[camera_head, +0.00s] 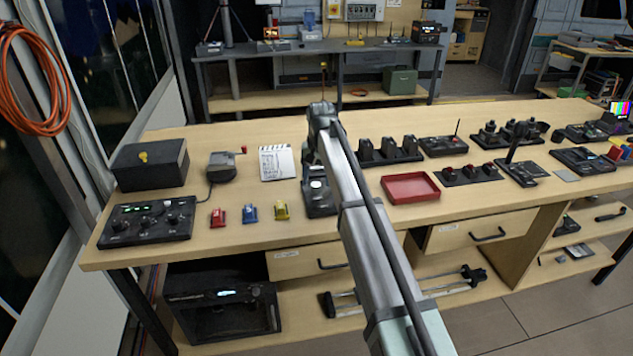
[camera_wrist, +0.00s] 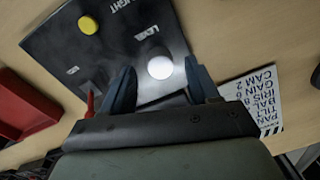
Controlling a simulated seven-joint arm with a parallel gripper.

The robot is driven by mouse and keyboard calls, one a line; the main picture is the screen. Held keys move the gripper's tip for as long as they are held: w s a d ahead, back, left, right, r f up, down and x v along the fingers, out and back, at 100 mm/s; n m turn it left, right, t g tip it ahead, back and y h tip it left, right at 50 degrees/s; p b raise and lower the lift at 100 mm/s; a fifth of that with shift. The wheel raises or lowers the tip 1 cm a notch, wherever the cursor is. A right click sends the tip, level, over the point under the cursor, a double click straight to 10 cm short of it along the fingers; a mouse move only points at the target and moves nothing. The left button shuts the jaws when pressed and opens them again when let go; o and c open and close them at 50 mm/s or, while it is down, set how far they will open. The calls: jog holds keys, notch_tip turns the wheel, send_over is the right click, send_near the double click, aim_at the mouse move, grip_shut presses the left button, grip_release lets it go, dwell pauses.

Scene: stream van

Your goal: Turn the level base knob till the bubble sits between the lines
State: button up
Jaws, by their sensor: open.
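A black level base (camera_head: 320,208) stands on the bench, partly hidden behind my arm. In the wrist view its dark top plate (camera_wrist: 110,45) fills the upper middle, with the words LEVEL and LIGHT on it. A pale round part (camera_wrist: 160,67) by the LEVEL label lies between the fingertips of my gripper (camera_wrist: 160,70); I cannot tell whether it is the knob or the bubble window. My gripper is open, one finger to each side of this part, with no clear contact. A yellow button (camera_wrist: 88,25) is near the LIGHT label. No bubble or lines can be made out.
A printed white card (camera_head: 276,162) lies left of the base; it also shows in the wrist view (camera_wrist: 256,98). A red tray (camera_head: 410,188) is to the right. Red, blue and yellow small items (camera_head: 250,213) stand left of the base. A black control box (camera_head: 148,222) is further left.

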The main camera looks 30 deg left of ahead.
aim_at(319, 185)
jog(key=shift+f, duration=0.85)
jog(key=shift+c, duration=0.3)
jog(key=c, duration=1)
jog(key=shift+m, duration=1.8)
jog(key=o, duration=1.1)
jog(key=shift+c, duration=0.2)
notch_tip(319, 185, up, 14)
jog(key=shift+d, duration=0.35)
